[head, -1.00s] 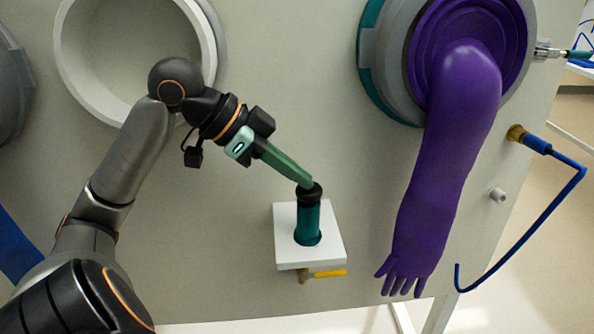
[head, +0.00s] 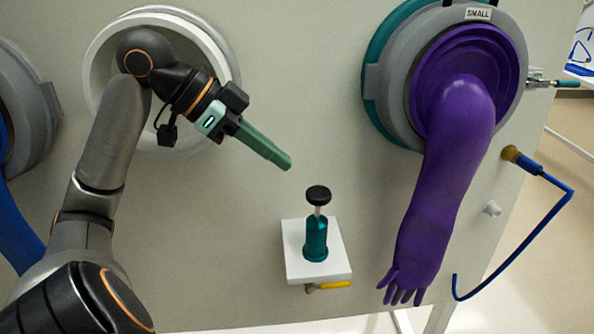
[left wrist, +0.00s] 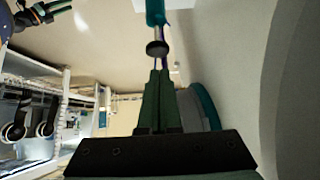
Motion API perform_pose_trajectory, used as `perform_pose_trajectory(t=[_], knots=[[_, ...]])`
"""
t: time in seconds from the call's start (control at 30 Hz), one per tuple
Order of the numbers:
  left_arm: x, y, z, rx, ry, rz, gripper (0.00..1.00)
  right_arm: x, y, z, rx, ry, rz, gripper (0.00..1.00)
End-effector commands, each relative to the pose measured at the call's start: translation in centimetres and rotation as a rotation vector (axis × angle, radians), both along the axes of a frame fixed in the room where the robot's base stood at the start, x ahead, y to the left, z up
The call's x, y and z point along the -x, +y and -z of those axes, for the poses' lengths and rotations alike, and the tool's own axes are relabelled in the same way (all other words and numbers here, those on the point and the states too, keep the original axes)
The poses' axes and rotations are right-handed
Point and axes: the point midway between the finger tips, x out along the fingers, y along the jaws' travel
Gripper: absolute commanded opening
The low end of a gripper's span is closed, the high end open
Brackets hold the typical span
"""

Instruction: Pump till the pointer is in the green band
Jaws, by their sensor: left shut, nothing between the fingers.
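The pump (head: 316,240) is a teal cylinder standing on a white block (head: 292,262) on the grey wall. Its black knob (head: 318,195) is up, with a short pale rod showing below it. My left gripper (head: 288,163) is shut and empty, up and left of the knob and apart from it. In the left wrist view the knob (left wrist: 157,48) lies just beyond my green fingertips. My right gripper (left wrist: 60,8) seems to show small at the top left there; its jaws are unclear. No gauge, pointer or green band shows.
A purple glove (head: 440,190) hangs from its port right of the pump. A yellow-handled valve (head: 330,285) sits under the block. A blue bent tube (head: 530,245) is at the right. An open round port (head: 103,55) is behind my left arm.

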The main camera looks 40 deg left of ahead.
Motion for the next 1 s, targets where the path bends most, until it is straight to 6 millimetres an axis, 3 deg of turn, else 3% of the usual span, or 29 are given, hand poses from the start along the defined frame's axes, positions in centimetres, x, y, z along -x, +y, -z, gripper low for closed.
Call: perform_pose_trajectory(t=[0.23, 1.0], knots=[[1.4, 1.2, -1.9, 0.001, -0.002, -0.001, 0.00, -1.0, 0.3, -0.7, -0.006, -0.022, -0.002, 0.48], [1.6, 1.3, -2.1, 0.001, -0.002, 0.000, 0.00, -0.7, 0.3, -0.6, -0.006, -0.016, -0.002, 0.48]])
